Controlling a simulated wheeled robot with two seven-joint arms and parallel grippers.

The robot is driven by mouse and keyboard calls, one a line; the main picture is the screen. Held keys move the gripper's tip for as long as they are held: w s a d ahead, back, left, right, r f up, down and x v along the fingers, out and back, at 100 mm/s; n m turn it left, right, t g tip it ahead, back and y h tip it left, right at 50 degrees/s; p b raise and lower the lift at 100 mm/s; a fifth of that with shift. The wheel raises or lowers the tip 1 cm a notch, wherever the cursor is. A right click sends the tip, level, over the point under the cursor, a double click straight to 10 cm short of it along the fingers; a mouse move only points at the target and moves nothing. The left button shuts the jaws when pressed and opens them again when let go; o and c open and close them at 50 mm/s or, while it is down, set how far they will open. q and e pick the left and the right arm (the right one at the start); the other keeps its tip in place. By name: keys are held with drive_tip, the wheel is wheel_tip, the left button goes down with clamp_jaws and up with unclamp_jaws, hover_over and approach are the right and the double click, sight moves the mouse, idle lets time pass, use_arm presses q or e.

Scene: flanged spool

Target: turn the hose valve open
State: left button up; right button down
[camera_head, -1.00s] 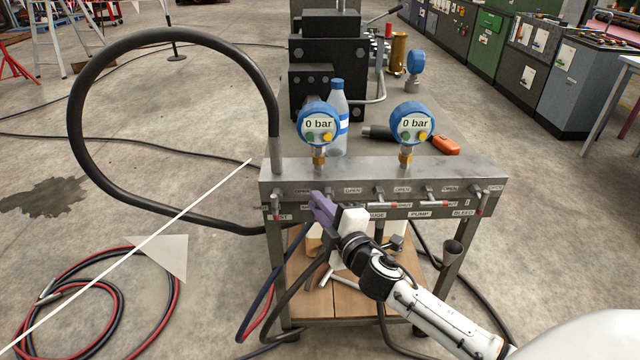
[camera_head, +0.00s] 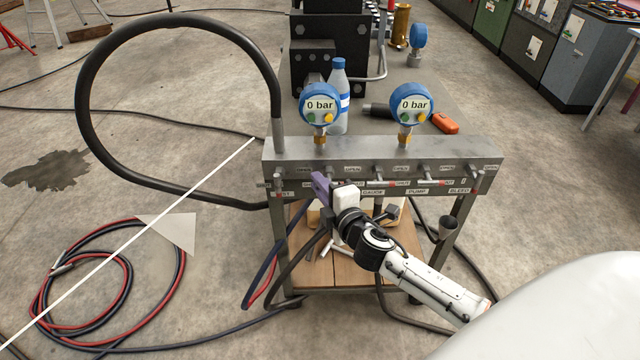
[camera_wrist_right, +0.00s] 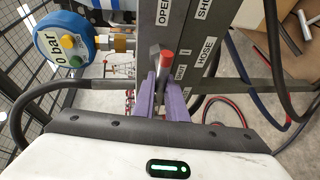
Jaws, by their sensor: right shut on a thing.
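The hose valve is a small grey lever (camera_wrist_right: 154,66) with a red tip (camera_wrist_right: 167,56), beside a HOSE label (camera_wrist_right: 208,51) in the right wrist view. My right gripper (camera_wrist_right: 165,90) has its purple fingers shut on this lever. In the head view my right gripper (camera_head: 321,186) is at the front of the grey manifold block (camera_head: 385,152), left of its middle, and hides the lever there. OPEN and SHUT labels stand near the lever in the wrist view. My left gripper is not in view.
Two blue gauges (camera_head: 320,104) (camera_head: 411,104) reading 0 bar stand on the manifold. Other red-marked levers, labelled GAUGE, PUMP and BLEED, are to the right. A thick black hose (camera_head: 88,95) loops out left. A bottle (camera_head: 338,95) stands behind; coiled hoses (camera_head: 40,290) lie on the floor.

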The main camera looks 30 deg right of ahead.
drive_tip(key=c, duration=1.8)
unclamp_jaws()
drive_tip(key=v, duration=1)
drive_tip(key=shift+s+b, duration=0.2)
drive_tip(key=shift+b, duration=0.1)
drive_tip(key=shift+f, duration=0.1)
